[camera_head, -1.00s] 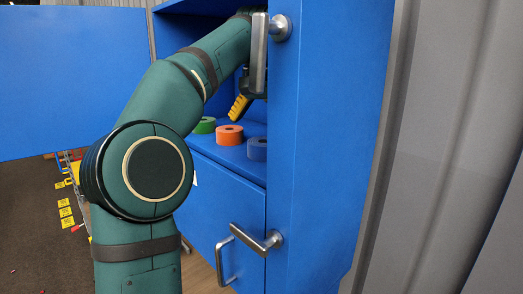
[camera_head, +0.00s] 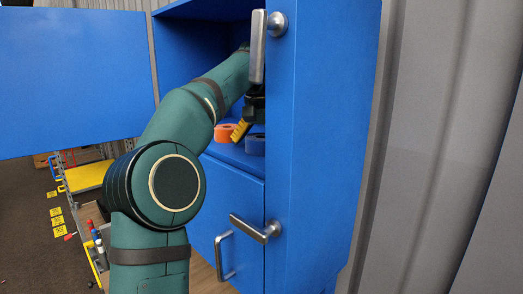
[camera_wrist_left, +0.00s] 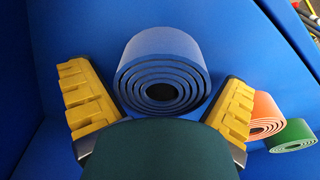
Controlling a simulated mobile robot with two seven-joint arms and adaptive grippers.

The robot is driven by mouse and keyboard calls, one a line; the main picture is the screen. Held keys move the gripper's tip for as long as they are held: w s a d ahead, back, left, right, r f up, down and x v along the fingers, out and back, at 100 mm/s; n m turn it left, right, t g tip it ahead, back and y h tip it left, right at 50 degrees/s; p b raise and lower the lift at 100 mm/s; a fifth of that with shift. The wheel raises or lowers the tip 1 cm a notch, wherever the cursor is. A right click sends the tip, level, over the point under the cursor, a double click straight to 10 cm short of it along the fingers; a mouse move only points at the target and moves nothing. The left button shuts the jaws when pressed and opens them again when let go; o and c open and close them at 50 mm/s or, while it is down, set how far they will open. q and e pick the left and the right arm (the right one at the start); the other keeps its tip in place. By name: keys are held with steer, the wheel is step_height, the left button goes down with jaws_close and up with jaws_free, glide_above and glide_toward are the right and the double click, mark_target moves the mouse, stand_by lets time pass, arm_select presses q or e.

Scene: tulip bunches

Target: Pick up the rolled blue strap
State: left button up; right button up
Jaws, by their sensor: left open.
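The rolled blue strap (camera_head: 255,145) sits on the blue cabinet shelf, partly hidden by the cabinet's edge in the head view. In the left wrist view the blue roll (camera_wrist_left: 162,58) lies between the two yellow fingers, with its spiral end facing the camera. My left gripper (camera_head: 241,130) is inside the cabinet, with one yellow finger showing. In the left wrist view my left gripper (camera_wrist_left: 158,105) is open, its fingers spread to either side of the roll with a gap on each side. My right gripper is not in view.
An orange roll (camera_head: 222,133) stands left of the blue one; it and a green roll (camera_wrist_left: 293,136) show at the right in the left wrist view. The open cabinet door (camera_head: 70,80) spans the left. A door with handles (camera_head: 225,257) is below the shelf.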

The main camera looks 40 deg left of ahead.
arm_select(q)
steer(key=shift+s+r, duration=0.25)
steer(key=shift+s, duration=0.05)
steer(key=shift+s+d+r, duration=0.1)
steer(key=shift+s, duration=0.1)
steer(key=c, duration=0.9)
steer(key=shift+w, duration=0.2)
steer(key=c, duration=0.3)
